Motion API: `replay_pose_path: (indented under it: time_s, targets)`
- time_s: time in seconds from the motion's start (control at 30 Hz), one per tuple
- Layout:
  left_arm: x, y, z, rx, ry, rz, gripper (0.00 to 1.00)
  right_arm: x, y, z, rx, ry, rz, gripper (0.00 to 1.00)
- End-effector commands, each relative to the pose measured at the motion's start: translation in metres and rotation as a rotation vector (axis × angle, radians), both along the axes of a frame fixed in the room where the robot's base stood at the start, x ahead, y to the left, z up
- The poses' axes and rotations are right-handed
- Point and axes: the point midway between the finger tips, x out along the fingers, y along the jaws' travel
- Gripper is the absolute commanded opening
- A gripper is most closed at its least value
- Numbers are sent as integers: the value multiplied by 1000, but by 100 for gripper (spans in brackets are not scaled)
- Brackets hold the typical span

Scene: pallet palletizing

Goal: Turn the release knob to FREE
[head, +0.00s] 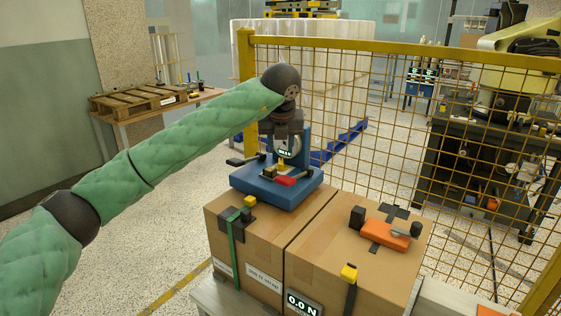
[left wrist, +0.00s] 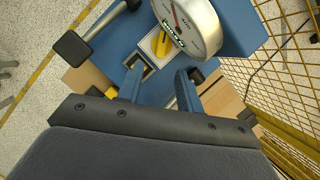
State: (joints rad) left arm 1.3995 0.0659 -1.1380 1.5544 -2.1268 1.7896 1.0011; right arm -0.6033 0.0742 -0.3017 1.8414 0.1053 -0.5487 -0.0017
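A blue press-like fixture (head: 262,186) with a round dial gauge (head: 284,152) stands on the cardboard boxes. Yellow, red and black parts sit on its base, including a red block (head: 292,180). I cannot tell for sure which part is the release knob, and no FREE label is readable. My left gripper (left wrist: 160,72) is open, its two blue fingers apart, with nothing clearly held between them. It is close above the fixture, and the gauge (left wrist: 190,22) and a yellow pointer-like part (left wrist: 160,44) lie just beyond its fingertips. My right gripper is not in view.
Cardboard boxes (head: 305,232) carry an orange tool (head: 386,235), a yellow-topped clamp (head: 348,273) and a 0.0 N display (head: 302,304). A yellow mesh fence (head: 390,110) stands close behind and right. A wooden pallet (head: 135,100) lies on a table at left. Open floor lies left.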

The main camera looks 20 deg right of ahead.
Motion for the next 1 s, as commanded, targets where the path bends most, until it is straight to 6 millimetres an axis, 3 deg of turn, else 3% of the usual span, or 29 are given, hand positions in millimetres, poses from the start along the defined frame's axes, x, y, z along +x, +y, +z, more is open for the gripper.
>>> replay_pose_path:
  time_s: [0.4, 0.77, 0.8, 1.0]
  targets:
    - [20, -7, -52, -1, 4, -2, 36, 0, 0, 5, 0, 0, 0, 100]
    - [24, -8, -63, -3, 2, -2, 36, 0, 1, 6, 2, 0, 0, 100]
    - [24, -8, -63, -3, 2, -2, 34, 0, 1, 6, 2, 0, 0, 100]
    - [24, -8, -63, -3, 2, -2, 0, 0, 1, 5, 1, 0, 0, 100]
